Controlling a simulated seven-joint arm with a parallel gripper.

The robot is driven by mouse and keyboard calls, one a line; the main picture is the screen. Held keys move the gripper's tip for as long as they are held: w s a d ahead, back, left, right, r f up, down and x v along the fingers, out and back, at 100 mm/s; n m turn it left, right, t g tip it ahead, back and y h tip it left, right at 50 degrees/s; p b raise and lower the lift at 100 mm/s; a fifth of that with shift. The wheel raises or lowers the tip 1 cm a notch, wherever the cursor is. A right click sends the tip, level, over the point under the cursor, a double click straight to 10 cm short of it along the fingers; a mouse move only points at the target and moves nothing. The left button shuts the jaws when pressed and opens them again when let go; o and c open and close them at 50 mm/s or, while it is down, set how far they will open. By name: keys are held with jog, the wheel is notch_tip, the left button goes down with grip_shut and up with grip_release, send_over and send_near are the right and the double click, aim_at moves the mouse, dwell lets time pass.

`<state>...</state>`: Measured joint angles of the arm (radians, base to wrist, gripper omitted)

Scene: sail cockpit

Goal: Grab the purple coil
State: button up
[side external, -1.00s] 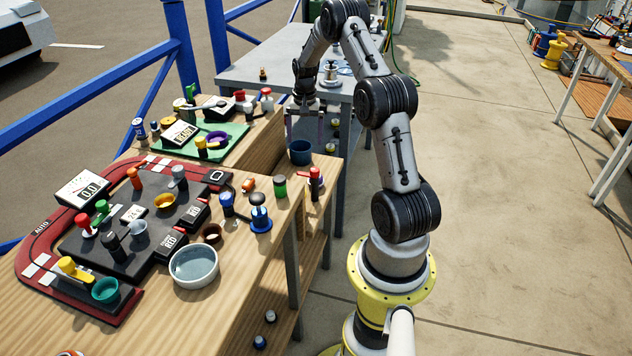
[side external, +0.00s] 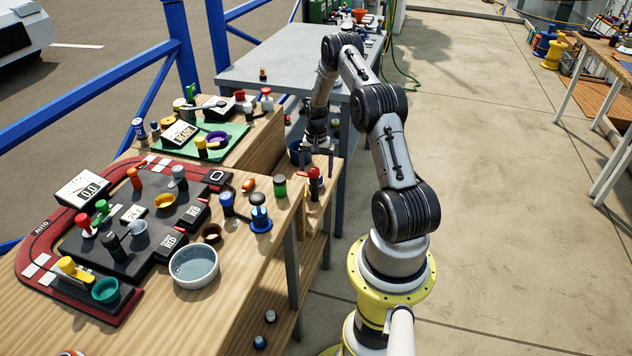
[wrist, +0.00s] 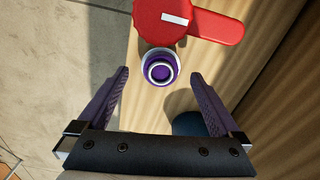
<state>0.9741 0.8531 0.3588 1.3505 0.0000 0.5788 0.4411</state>
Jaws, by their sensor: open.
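A small round purple coil (wrist: 160,65) with a pale ring shows in the wrist view, on the wooden bench top just below a red knob. It lies between and slightly beyond the fingertips of my gripper (wrist: 159,75), with space on both sides. My gripper is open and empty, pointing down. In the side view my gripper (side external: 317,163) is above the bench's far right corner, and I cannot make out this coil there. A separate purple ring (side external: 217,138) sits on the green mat further left.
The red knob (wrist: 185,20) with its lever stands close to the coil; in the side view the red top (side external: 314,172) is just in front of my gripper. A dark blue cup (wrist: 187,124) is by the right finger. The bench edge is close.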

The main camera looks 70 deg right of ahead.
notch_tip(320, 180, down, 3)
jog(key=shift+f, duration=0.15)
jog(key=c, duration=1.5)
